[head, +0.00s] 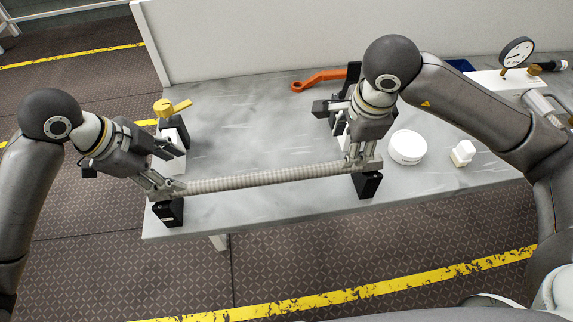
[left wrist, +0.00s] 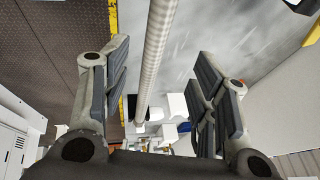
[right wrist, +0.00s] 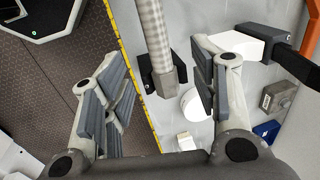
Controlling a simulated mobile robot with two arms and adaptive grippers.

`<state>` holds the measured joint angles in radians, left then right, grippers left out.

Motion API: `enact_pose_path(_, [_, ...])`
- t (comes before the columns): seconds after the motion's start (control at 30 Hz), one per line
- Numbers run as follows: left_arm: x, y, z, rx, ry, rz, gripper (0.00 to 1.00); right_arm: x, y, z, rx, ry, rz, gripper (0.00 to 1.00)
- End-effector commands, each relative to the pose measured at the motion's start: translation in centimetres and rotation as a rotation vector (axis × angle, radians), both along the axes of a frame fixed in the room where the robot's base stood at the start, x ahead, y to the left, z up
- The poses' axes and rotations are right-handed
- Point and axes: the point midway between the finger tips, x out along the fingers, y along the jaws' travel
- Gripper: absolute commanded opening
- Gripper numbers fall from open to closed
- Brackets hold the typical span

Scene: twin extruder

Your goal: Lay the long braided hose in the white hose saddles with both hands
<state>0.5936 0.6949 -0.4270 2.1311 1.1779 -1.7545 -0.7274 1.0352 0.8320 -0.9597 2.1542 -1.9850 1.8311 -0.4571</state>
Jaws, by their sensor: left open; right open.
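The long braided hose (head: 265,179) lies nearly level along the bench's front edge, its ends at two black blocks, the left block (head: 168,213) and the right block (head: 368,186). My left gripper (head: 168,168) is open near the hose's left end. In the left wrist view the hose (left wrist: 155,60) runs between its spread fingers. My right gripper (head: 362,158) is open at the right end. In the right wrist view the hose's grey end piece (right wrist: 166,80) shows between its fingers. White saddle-like blocks stand behind, one at left (head: 174,138) and one at right (right wrist: 250,42), both partly hidden.
The grey bench (head: 260,130) is clear in the middle. A yellow-handled valve (head: 170,106) is at back left, an orange wrench (head: 318,79) at the back. A white round container (head: 407,147), a small white block (head: 462,153) and a pressure gauge (head: 516,52) are at right.

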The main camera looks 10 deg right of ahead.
Motion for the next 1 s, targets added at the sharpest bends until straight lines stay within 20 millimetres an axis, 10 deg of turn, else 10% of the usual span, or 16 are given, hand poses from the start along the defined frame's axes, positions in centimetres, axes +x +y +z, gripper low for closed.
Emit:
enact_pose_path(0.37, [0.1, -0.2, -0.5, 0.0, 0.001, 0.002, 0.55, 0.1, 0.1, -0.6, 0.003, 0.003, 0.001, 0.55])
enact_pose_path(1.0, [2.0, -3.8, -9.1, -0.001, 0.003, 0.002, 0.55, 2.1, 0.2, -9.9, 0.003, 0.003, 0.001, 0.55])
